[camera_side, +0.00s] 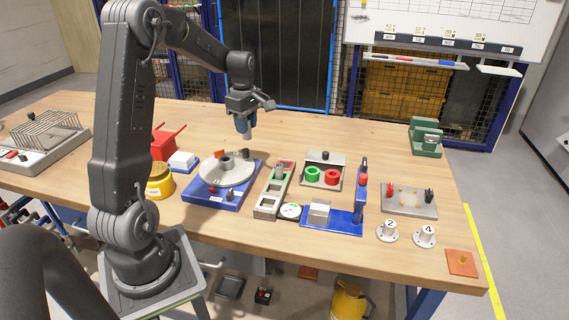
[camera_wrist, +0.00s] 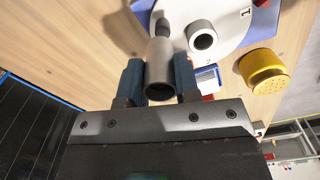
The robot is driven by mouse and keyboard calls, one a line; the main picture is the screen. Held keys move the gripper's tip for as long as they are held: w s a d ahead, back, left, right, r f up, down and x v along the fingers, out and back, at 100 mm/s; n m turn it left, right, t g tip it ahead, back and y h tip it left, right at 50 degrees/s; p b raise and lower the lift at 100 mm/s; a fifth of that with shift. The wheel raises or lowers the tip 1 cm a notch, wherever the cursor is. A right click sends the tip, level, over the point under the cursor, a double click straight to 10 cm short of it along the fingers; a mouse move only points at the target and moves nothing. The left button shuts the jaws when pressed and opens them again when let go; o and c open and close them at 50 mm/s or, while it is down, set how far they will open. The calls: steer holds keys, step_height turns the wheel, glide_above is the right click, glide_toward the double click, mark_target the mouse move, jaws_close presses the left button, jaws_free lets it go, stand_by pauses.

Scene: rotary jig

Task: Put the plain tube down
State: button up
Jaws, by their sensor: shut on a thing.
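My gripper (camera_side: 243,125) hangs above the table, just behind and above the rotary jig. In the wrist view my gripper (camera_wrist: 158,80) has its two blue fingers shut on a plain grey tube (camera_wrist: 160,68), with the tube's open end facing the camera. The rotary jig has a blue base (camera_side: 201,197) and a round pale disc (camera_side: 238,175). A short grey hollow cylinder (camera_side: 226,162) stands on the disc; it also shows in the wrist view (camera_wrist: 202,38). A dark peg (camera_side: 245,153) stands near the disc's rim.
A yellow round container (camera_side: 160,186), a red bin (camera_side: 165,143) and a blue-white block (camera_side: 183,161) stand left of the jig. A grey slotted fixture (camera_side: 268,205) and a tray with green and red rings (camera_side: 323,183) stand right. Table behind the jig is clear.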

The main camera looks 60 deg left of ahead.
steer(key=shift+f+n, duration=0.3)
steer(key=shift+f, duration=0.1)
steer(key=w+d+f, duration=0.2)
steer(key=w, duration=0.1)
steer(key=w+d+f, duration=0.2)
steer(key=w, duration=0.1)
steer(key=w+d+f, duration=0.2)
steer(key=w, duration=0.1)
steer(key=shift+f, duration=2.25)
steer(key=o, duration=1)
steer(key=shift+f, duration=0.1)
